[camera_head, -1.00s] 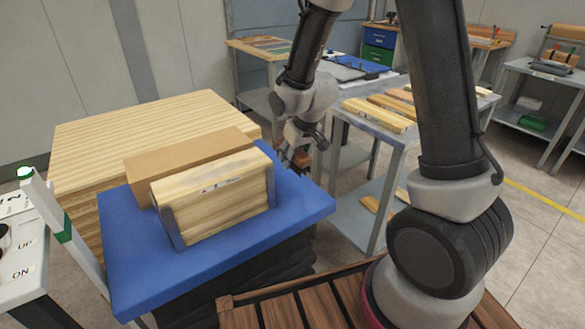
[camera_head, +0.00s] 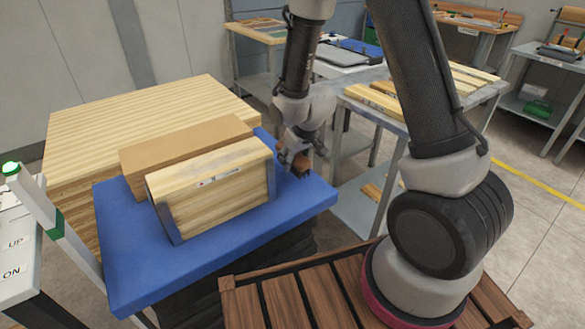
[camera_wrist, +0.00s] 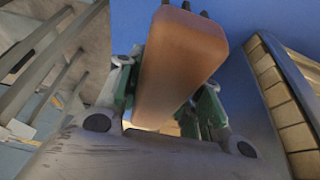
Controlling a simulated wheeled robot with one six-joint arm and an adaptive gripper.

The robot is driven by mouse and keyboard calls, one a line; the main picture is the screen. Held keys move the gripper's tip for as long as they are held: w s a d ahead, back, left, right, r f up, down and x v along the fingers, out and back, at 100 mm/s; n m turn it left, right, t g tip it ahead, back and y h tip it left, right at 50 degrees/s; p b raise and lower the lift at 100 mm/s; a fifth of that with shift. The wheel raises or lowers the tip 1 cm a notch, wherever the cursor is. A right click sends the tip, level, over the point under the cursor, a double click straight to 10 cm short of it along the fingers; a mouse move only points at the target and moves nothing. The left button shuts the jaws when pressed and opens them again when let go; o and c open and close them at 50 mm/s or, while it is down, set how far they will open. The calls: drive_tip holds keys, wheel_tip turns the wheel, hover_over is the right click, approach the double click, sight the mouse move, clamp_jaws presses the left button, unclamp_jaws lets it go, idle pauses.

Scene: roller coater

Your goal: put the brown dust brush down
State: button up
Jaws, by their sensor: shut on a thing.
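The brown dust brush (camera_wrist: 180,65) is held between the two fingers of my gripper (camera_wrist: 165,100) in the wrist view. Its brown block faces the camera, with a few dark bristle tips at its top end. In the head view my gripper (camera_head: 298,165) is over the right part of the blue lift table top (camera_head: 235,225), just right of the wooden box. The brush (camera_head: 301,163) shows there only as a small brown patch. I cannot tell whether the brush touches the blue top.
A wooden box with dark corner edges (camera_head: 215,197) stands on the blue top, with a brown block (camera_head: 185,155) behind it. A large wooden stack (camera_head: 95,125) is at the left. A grey table with boards (camera_head: 375,100) stands to the right. The front right of the blue top is clear.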

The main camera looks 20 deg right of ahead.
sight(292, 169)
drive_tip(key=shift+f, duration=1.6)
drive_tip(key=shift+f, duration=0.15)
drive_tip(key=shift+f, duration=0.25)
drive_tip(key=o, duration=1.1)
drive_tip(key=shift+f, duration=0.1)
